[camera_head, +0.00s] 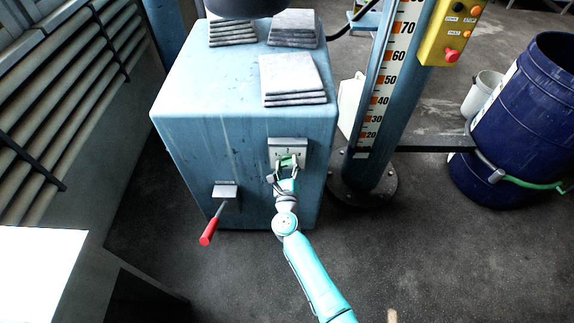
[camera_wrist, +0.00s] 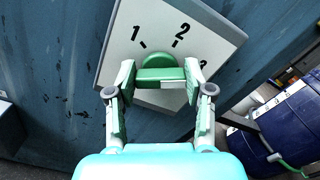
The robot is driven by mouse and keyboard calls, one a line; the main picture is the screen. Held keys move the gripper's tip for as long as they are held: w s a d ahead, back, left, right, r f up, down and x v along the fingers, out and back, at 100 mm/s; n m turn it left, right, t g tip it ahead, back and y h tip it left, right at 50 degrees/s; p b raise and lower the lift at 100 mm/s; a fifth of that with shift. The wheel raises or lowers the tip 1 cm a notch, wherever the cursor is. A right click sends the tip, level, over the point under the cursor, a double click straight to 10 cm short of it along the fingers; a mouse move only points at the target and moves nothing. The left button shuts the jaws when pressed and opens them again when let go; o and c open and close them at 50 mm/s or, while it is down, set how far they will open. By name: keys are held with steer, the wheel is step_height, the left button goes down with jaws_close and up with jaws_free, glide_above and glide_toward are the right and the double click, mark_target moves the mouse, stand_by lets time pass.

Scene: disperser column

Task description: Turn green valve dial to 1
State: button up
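The green valve dial (camera_wrist: 161,75) sits on a white plate (camera_wrist: 205,45) marked 1, 2 and a partly hidden number at the right. In the head view the plate (camera_head: 289,146) is on the front face of the blue machine, with the green dial (camera_head: 288,161) at its lower part. My gripper (camera_wrist: 160,82) has one finger on each side of the dial's handle, and both pads appear to touch its ends. In the head view my gripper (camera_head: 285,172) is at the dial. I cannot tell which number the dial points to; the fingers hide part of the plate.
A lever with a red handle (camera_head: 209,232) sticks out of the machine to the left of my gripper. A height-scale column (camera_head: 385,105) stands at the right, with a blue barrel (camera_head: 526,110) beyond it. Stacked tiles (camera_head: 291,77) lie on the machine.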

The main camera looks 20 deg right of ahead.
steer(key=c, duration=0.3)
